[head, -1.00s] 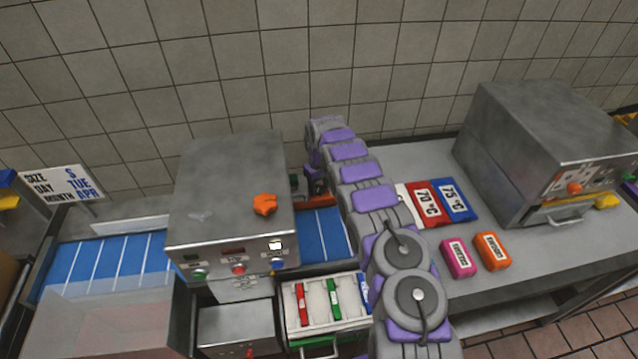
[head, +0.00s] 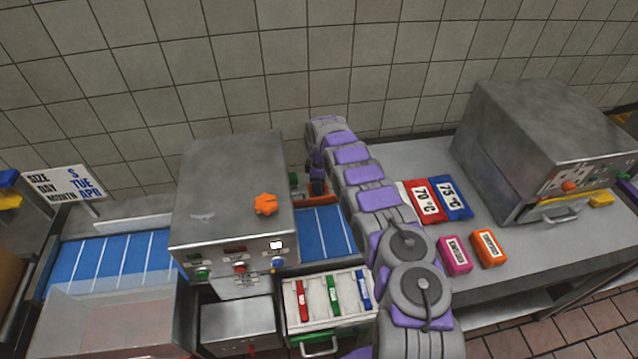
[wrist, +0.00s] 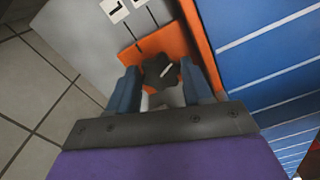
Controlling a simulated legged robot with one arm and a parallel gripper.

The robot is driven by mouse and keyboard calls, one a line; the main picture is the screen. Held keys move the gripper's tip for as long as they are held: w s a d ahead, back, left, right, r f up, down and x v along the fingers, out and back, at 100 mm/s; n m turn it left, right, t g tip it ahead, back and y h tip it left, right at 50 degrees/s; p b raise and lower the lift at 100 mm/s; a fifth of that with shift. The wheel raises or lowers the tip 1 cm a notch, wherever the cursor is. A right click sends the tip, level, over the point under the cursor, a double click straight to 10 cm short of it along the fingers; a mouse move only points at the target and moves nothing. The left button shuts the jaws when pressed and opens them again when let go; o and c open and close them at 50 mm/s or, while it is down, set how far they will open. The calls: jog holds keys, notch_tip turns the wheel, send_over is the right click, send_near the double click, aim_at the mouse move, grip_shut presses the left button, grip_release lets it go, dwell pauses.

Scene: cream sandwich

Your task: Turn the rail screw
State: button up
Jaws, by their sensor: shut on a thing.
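The rail screw (wrist: 161,72) is a dark star-shaped knob with a white line on its top, in the wrist view. It sits at an orange rail (wrist: 203,50) beside the blue belt. My gripper (wrist: 160,76) has its two blue fingers on either side of the knob and is shut on it. In the head view my gripper (head: 316,187) is small and reaches down behind the belt, right of the grey machine (head: 225,170). The knob cannot be made out there.
An orange star knob (head: 265,204) sits on the grey machine. The blue belt (head: 325,233) runs out of its right side. A drawer (head: 318,290) with red, green and blue pieces is in front. Right are temperature cards (head: 424,202), pink and orange blocks (head: 488,248), and an oven-like box (head: 545,145).

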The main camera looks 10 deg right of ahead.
jog(key=shift+w+n, duration=0.1)
jog(key=shift+n, duration=0.4)
jog(key=o, duration=1)
jog(key=shift+o, duration=0.2)
